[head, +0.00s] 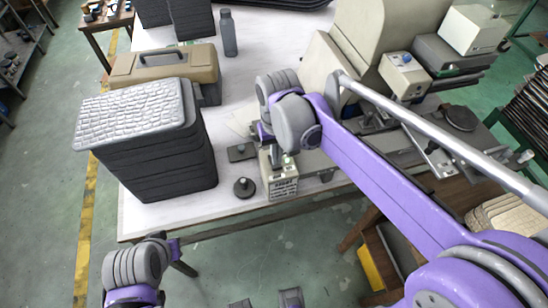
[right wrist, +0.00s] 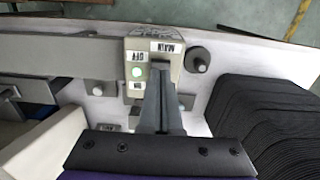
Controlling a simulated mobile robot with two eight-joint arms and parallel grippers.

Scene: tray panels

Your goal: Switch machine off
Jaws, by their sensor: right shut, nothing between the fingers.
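A small beige switch box (head: 283,187) stands at the table's front edge in the head view, with a lettered front. In the right wrist view the box (right wrist: 133,100) shows a lit green lamp, a MAIN label, an OFF label and a smaller label. My right gripper (right wrist: 162,72) is shut and empty, its fingertips over the box's top beside the OFF label. The fingers hide part of the top; I cannot tell whether they touch it or where the switch stands. My left arm is low at the left, in front of the table; its gripper (head: 184,268) shows only in part.
A stack of black trays (head: 160,160) stands left of the box, with a tan toolbox (head: 165,68) behind. A round black knob (head: 244,187) is on the table beside the box. A large beige machine (head: 325,72) stands behind my right arm.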

